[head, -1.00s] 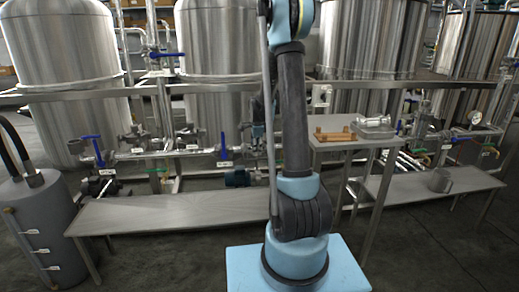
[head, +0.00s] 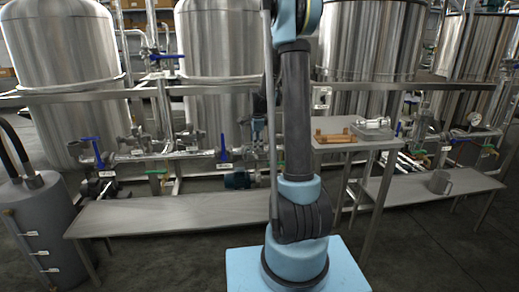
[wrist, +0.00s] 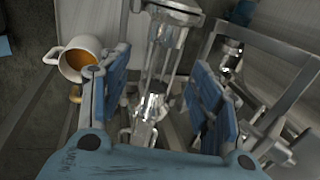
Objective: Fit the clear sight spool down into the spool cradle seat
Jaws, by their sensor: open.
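A clear sight spool with bright metal rods and end flanges (wrist: 172,12) fills the middle of the wrist view, in line with the gap between my fingers. My gripper (wrist: 158,66) has its two blue fingers spread apart, one on each side of that gap, with no visible contact on the spool. In the head view, a small stand holds a grey block with a clear and metal piece on top (head: 373,129). A copper-coloured piece (head: 335,137) lies to its left. I cannot tell which one is the cradle seat. My gripper is not clearly visible in the head view.
A grey mug (head: 440,182) stands on the right bench (head: 470,184). A mug with orange contents (wrist: 82,60) shows left of the spool in the wrist view. The left bench (head: 165,214) is clear. Piping and blue-handled valves (head: 224,148) run behind.

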